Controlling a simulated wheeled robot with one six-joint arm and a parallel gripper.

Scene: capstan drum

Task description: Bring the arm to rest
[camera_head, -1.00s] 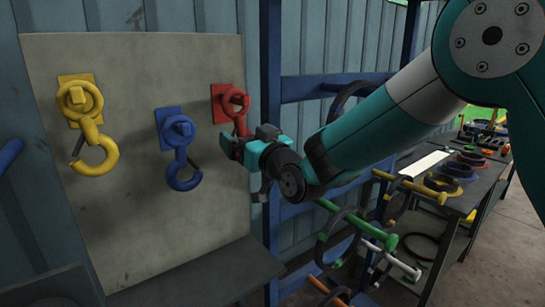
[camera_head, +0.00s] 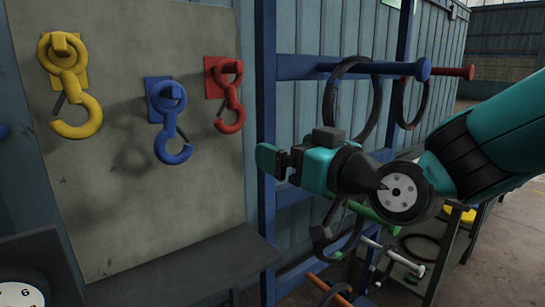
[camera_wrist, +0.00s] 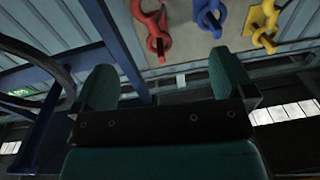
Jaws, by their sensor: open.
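My gripper (camera_head: 270,160) is in front of the blue rack post, to the right of the hook board, and touches nothing that I can see. In the wrist view my gripper (camera_wrist: 160,85) has its two teal fingers wide apart with nothing between them. My teal arm reaches in from the right edge of the head view. A yellow hook (camera_head: 72,85), a blue hook (camera_head: 170,120) and a red hook (camera_head: 230,95) hang on the grey board (camera_head: 110,200). The red hook (camera_wrist: 155,30), blue hook (camera_wrist: 208,15) and yellow hook (camera_wrist: 263,25) also show in the wrist view.
A blue rack (camera_head: 266,110) stands right of the board, with colored pegs and dark rings (camera_head: 352,100) behind my gripper. A dark ledge (camera_head: 190,265) runs below the board. A dial (camera_head: 20,293) shows at bottom left. Open floor lies at far right.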

